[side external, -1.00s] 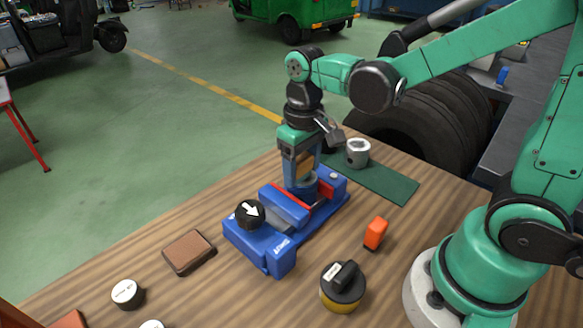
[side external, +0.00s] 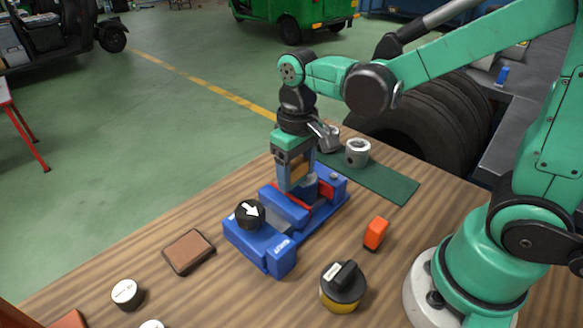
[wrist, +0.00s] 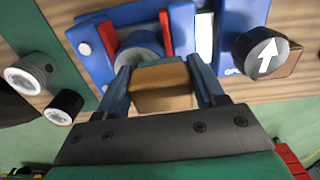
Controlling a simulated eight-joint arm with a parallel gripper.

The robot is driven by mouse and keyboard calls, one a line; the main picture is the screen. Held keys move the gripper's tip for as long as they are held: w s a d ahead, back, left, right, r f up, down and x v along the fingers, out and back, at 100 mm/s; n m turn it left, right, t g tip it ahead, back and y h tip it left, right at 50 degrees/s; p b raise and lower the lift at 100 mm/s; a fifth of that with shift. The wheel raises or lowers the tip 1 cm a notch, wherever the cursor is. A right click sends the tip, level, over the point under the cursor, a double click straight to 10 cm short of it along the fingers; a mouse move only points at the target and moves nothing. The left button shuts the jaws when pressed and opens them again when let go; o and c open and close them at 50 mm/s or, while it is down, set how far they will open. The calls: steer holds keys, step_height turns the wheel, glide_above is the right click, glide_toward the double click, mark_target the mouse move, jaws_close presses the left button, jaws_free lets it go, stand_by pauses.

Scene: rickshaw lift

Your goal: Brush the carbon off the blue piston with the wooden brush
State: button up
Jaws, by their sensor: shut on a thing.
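My gripper (side external: 293,184) is shut on the wooden brush (side external: 299,171), whose tan block shows between the fingers in the wrist view (wrist: 162,85). The brush's lower end is hidden by the fingers and vise. The blue piston (wrist: 143,46) is a round blue-grey part between the red jaws of the blue vise (side external: 262,242). In the side view the piston (side external: 310,184) is partly hidden behind my gripper. My gripper is upright just left of the piston there, over the vise. I cannot tell whether the bristles touch the piston, and no carbon is clearly visible.
A grey metal cylinder (side external: 357,152) stands on a green mat (side external: 385,183) behind the vise. A black knob with a white arrow (side external: 249,213) tops the vise. A brown block (side external: 188,252), an orange block (side external: 376,233) and a black-and-yellow dial (side external: 342,288) are on the table.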

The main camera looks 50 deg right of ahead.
steer(key=shift+a+r, duration=0.1)
steer(key=shift+a, duration=0.4)
steer(key=d, duration=0.5)
steer(key=shift+s+d, duration=0.25)
steer(key=shift+d, duration=0.1)
steer(key=shift+d+r, duration=0.15)
steer(key=shift+d, duration=0.05)
step_height(320, 180, up, 8)
steer(key=shift+a, duration=0.1)
step_height(320, 180, up, 3)
glide_above(258, 323)
steer(key=s, duration=0.1)
steer(key=f, duration=1.9)
steer(key=shift+a+f, duration=0.15)
steer(key=shift+a, duration=0.15)
